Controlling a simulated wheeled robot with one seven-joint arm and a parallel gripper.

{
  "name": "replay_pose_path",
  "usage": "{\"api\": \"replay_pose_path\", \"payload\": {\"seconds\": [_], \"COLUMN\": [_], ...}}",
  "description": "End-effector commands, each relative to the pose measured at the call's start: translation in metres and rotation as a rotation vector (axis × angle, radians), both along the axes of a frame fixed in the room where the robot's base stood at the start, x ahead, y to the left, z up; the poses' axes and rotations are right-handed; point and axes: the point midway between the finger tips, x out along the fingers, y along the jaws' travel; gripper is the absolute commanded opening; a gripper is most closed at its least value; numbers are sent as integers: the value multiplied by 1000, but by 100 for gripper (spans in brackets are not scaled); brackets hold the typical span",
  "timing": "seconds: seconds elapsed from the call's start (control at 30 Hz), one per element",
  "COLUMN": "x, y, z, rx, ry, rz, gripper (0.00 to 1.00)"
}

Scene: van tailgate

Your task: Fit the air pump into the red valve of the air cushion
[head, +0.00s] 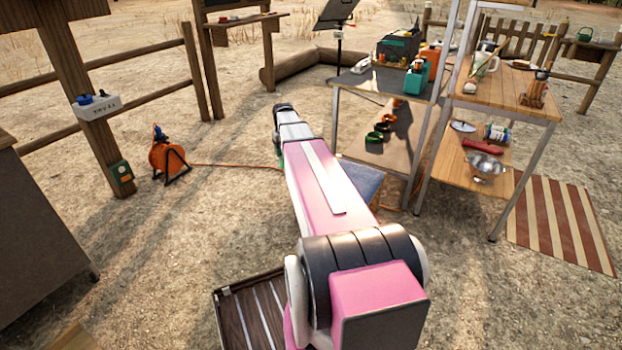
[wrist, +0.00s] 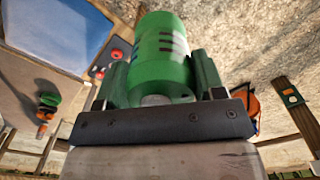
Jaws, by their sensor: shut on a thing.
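In the wrist view, a green cylinder with dark slots, which looks like the air pump (wrist: 160,50), sits between the green fingers of my gripper (wrist: 160,78). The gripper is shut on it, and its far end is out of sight. A blue-grey padded surface, which looks like the air cushion (wrist: 50,35), lies at the upper left of the wrist view. A small red round part, possibly the red valve (wrist: 115,54), shows beside it, apart from the pump. In the head view, the cushion (head: 364,184) is partly hidden behind my arm, which also hides the gripper.
A metal-framed table (head: 340,105) with a lower shelf stands just right of the cushion. A wooden table (head: 540,108) is further right. An orange cable reel (head: 167,157) stands on the left, its cord running along the ground. A slatted wooden box (head: 250,315) lies at the front.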

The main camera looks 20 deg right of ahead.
Motion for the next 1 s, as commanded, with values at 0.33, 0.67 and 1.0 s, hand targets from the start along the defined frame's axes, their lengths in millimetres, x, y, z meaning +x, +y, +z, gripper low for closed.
{"api": "replay_pose_path", "payload": {"seconds": [0.33,0.67,1.0], "x": [14,26,38], "y": [-15,-27,-41], "z": [-15,-29,-43], "rx": [0,0,0], "ry": [1,0,1], "rz": [0,0,-1], "gripper": [30,30,30]}}
